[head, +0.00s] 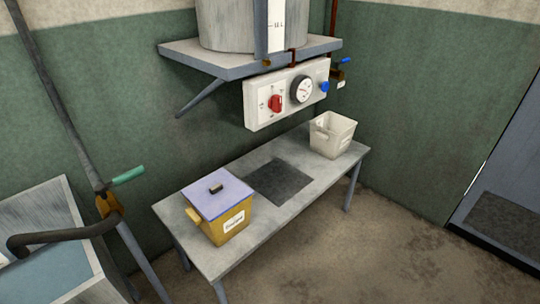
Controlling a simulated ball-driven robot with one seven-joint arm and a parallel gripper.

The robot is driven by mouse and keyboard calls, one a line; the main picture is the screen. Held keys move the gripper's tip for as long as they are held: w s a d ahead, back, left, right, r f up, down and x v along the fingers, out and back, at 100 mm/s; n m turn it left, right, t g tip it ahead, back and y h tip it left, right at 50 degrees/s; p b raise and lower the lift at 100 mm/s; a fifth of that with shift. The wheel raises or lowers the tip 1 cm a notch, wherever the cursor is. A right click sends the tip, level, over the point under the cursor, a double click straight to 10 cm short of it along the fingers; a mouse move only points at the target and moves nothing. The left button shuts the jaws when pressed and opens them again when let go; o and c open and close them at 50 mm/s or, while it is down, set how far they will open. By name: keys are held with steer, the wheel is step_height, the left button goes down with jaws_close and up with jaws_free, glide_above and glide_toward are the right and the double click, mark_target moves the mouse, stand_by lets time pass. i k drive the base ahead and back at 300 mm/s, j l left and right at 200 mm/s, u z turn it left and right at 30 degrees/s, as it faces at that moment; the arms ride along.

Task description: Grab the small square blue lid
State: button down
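The small square blue lid (230,189) is pale blue-violet with a small dark handle in its middle. It lies on top of a yellow square bin (229,228), which has a side grip and a white label on its front. The bin stands at the left front end of a low grey table (212,262). My gripper is not in view.
A white open bin (331,136) stands at the table's far right end, with a dark square plate (281,180) between the bins. A control panel (265,109) and shelf (235,63) overhang the back. A sink (75,263) with a pipe stands left. Floor (370,250) is clear front right.

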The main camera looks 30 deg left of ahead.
mark_target(214, 195)
steer(key=i+u, duration=0.2)
steer(key=i, duration=0.3)
steer(key=i+l+u, duration=0.2)
steer(key=i, duration=0.3)
steer(key=i+l+u, duration=0.15)
steer(key=i, duration=0.35)
steer(key=i+l+u, duration=0.15)
steer(key=u, duration=0.25)
steer(key=i+l+u, duration=0.55)
steer(key=u, duration=0.25)
steer(key=i+l+u, duration=0.15)
steer(key=l+u, duration=0.3)
steer(key=i+l+u, duration=0.1)
steer(key=l+u, duration=0.6)
steer(key=l, duration=0.35)
steer(key=l+u, duration=0.3)
steer(key=l, duration=0.3)
